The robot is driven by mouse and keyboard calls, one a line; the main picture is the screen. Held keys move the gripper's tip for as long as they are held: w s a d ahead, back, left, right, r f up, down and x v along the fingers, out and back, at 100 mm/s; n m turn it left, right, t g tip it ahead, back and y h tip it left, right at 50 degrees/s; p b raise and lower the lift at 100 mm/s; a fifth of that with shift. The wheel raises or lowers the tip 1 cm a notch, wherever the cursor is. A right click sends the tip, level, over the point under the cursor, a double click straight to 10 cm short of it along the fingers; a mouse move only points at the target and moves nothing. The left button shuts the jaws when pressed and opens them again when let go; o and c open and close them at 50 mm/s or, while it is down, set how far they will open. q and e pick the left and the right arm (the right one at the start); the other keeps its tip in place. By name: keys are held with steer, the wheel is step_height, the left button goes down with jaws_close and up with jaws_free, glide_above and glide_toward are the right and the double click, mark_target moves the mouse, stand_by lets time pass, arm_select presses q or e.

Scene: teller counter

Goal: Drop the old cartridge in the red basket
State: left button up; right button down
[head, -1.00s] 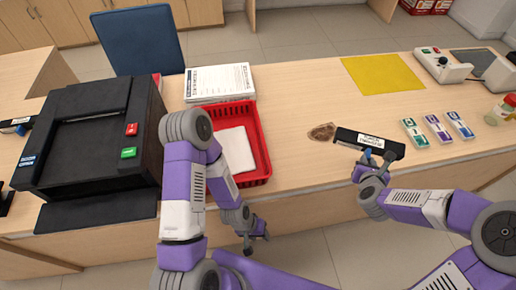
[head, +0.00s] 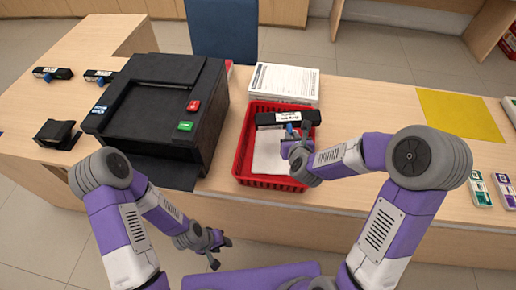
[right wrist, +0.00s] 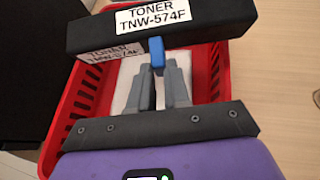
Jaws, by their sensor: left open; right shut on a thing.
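The black toner cartridge (head: 286,118) has a white label and a blue tab (right wrist: 156,52). In the right wrist view its label reads TNW-574F. My right gripper (head: 293,136) is shut on the cartridge at the blue tab and holds it level over the far part of the red basket (head: 240,160). In the right wrist view the red basket (right wrist: 75,115) shows beneath and around the held cartridge. A white sheet or pad (head: 268,152) lies in the basket. My left gripper (head: 214,250) is open and empty, in front of the counter's near edge.
A black printer (head: 150,110) with red and green buttons stands left of the basket. A stack of printed paper (head: 284,84) lies behind the basket. Two other black cartridges (head: 52,73) (head: 100,76) lie at the far left. A yellow mat (head: 460,115) lies at the right.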

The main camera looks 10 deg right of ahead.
steer(key=s+a+r+m+h, duration=0.3)
steer(key=s+a+r, duration=0.1)
steer(key=r, duration=0.3)
step_height(320, 180, down, 6)
steer(key=b, duration=0.4)
steer(key=shift+a+b, duration=0.15)
steer(key=shift+b, duration=0.2)
